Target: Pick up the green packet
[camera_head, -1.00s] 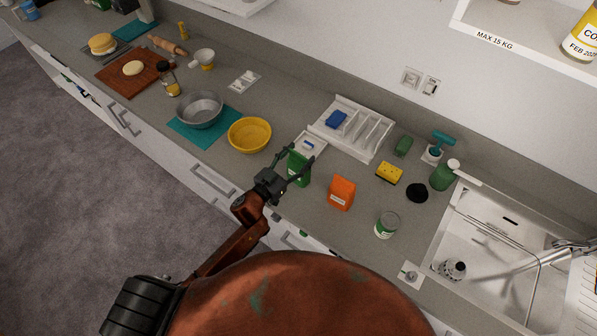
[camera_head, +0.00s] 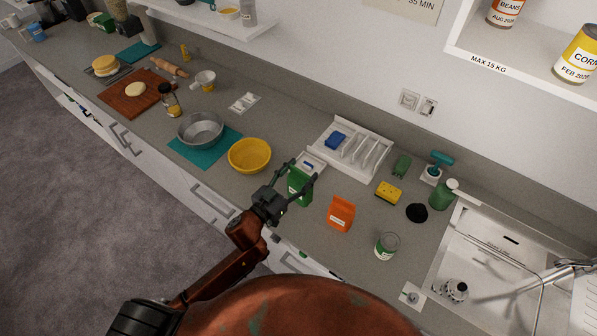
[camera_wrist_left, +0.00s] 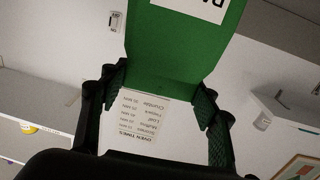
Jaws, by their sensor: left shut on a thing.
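The green packet (camera_head: 299,187) is upright at the counter's front part, between the yellow bowl and the orange packet. My left gripper (camera_head: 301,181) is shut on the green packet, with one finger on each side. In the left wrist view the green packet (camera_wrist_left: 185,45) with a white label fills the top middle, between the two fingers of my left gripper (camera_wrist_left: 160,95). I cannot tell whether its base touches the counter. My right gripper is not in view.
An orange packet (camera_head: 341,213) stands just right, with a can (camera_head: 387,246) beyond it. A yellow bowl (camera_head: 249,155) is to the left. A white divided tray (camera_head: 352,149) lies behind. The sink (camera_head: 490,262) is at right, and a shelf (camera_head: 515,62) hangs at upper right.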

